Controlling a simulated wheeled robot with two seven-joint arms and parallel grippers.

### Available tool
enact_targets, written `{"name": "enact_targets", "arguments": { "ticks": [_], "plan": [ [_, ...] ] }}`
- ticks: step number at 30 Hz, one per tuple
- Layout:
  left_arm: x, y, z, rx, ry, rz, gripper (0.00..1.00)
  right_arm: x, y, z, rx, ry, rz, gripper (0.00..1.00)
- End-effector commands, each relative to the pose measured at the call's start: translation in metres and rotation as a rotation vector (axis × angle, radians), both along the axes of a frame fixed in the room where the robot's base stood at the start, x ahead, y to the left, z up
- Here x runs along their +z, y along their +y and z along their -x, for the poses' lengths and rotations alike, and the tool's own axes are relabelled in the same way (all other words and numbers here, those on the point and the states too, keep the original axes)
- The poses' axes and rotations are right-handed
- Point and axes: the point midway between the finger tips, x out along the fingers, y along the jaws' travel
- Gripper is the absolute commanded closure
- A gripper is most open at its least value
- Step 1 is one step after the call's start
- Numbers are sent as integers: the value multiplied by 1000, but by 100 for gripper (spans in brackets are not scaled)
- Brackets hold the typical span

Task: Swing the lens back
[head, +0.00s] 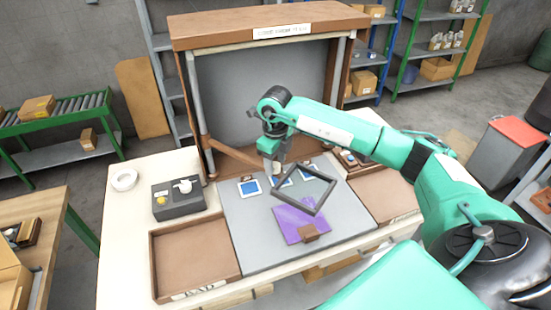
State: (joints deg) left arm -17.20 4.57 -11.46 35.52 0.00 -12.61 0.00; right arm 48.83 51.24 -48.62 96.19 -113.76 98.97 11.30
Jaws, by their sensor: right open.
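The lens is a dark square frame (334,184) that hangs over the middle of the bench, tilted in the picture. A brown swing bar (232,153) runs toward it from the post at the left side of the hood. My right gripper (276,172) points down at the frame's upper left corner, near the end of the bar. Its jaws are open, but the fingers are small and partly merge with the frame, so I cannot tell whether they touch it. A purple sheet (291,226) with a brown block (309,233) lies on the grey mat under the lens. My left gripper is out of view.
A brown hood (265,22) stands behind the mat (252,255). An empty brown tray (195,258) is at the left and another tray (384,190) at the right. A dark control box (177,203) and a white tape roll (125,180) are at the back left. Small blue-and-white cards (249,187) lie near the hood.

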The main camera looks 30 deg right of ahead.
Motion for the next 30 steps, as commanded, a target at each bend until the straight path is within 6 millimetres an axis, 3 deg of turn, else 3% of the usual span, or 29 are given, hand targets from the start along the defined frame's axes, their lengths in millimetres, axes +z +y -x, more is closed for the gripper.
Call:
{"name": "enact_targets", "arguments": {
  "ticks": [9,17,25,30],
  "plan": [
    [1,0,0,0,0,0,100,-4,0,0,0,0,0,50],
    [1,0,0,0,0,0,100,-4,0,0,0,0,0,99],
    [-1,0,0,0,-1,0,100,-4,-5,2,0,1,1,100],
    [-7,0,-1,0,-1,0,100,-6,-24,10,2,1,3,100]
  ]
}}
